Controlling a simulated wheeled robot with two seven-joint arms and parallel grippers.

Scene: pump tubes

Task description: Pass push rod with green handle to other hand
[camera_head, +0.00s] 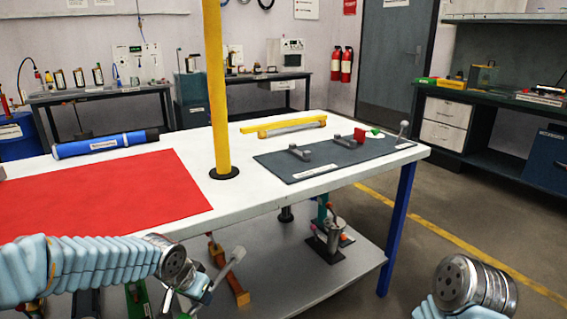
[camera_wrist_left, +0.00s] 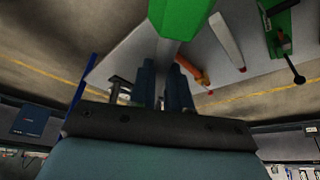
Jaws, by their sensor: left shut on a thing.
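The push rod's green handle (camera_wrist_left: 182,18) shows at the top of the left wrist view, with its grey shaft (camera_wrist_left: 166,52) running down to my left gripper (camera_wrist_left: 164,82). The gripper's two dark fingers are closed on the shaft. In the head view my left gripper (camera_head: 190,292) is low, in front of the table's near edge, partly hidden by my wrist. I cannot clearly make out the rod there. My right arm's wrist is at the lower right of the head view; its gripper fingers are out of frame.
The white table (camera_head: 290,190) carries a red mat (camera_head: 100,195), a blue cylinder (camera_head: 105,143), a yellow post (camera_head: 217,90) and a dark mat (camera_head: 320,163) with grey handles. Several tools lie on the lower shelf (camera_head: 320,285). Floor is clear at right.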

